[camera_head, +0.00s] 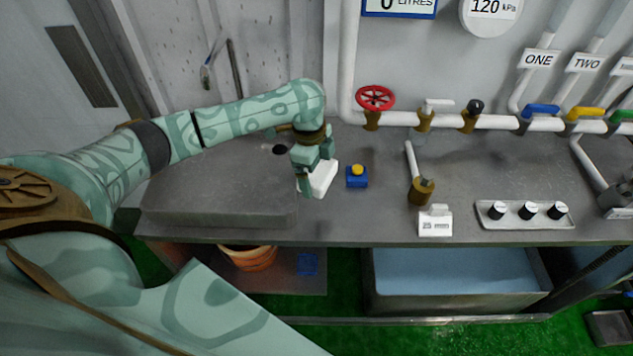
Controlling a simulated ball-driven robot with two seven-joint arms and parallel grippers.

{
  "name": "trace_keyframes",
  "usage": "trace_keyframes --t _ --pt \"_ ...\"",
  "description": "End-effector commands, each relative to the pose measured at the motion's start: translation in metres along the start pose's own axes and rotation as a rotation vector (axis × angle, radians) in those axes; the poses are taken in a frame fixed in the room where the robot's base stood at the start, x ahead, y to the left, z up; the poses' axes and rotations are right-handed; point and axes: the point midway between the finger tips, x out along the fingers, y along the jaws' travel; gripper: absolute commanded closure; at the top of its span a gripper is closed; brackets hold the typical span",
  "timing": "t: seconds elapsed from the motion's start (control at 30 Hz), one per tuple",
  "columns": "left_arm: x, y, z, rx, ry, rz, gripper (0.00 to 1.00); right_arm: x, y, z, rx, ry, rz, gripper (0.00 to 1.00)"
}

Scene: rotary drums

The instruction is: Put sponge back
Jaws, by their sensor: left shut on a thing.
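My left gripper (315,165) reaches in from the left and points down over the counter (390,215). It is shut on a white block (323,180), which looks like the sponge. The gripper hides part of the block. The block is at the right edge of the raised grey slab (220,190); I cannot tell whether it touches the counter. My right gripper is not in view.
A blue box with a yellow button (357,176) stands just right of the white block. Farther right are a brass nozzle (421,190), a white label (435,221) and a knob panel (525,215). Pipes with a red valve wheel (375,97) line the back.

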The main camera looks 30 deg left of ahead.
Motion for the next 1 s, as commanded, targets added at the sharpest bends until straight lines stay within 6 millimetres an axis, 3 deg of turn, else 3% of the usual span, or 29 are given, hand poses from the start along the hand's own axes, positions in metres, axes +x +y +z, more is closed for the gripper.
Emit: trace_keyframes --t 0.23,0.97,1.0 --pt "0.035 -0.003 0.005 -0.001 -0.001 0.001 0.28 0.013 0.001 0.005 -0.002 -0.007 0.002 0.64" --pt "0.046 -0.003 0.007 0.0 -0.001 -0.001 0.28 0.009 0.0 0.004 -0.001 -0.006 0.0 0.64" --pt "0.046 -0.003 0.007 0.0 -0.001 -0.001 0.04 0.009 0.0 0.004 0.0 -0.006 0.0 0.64"
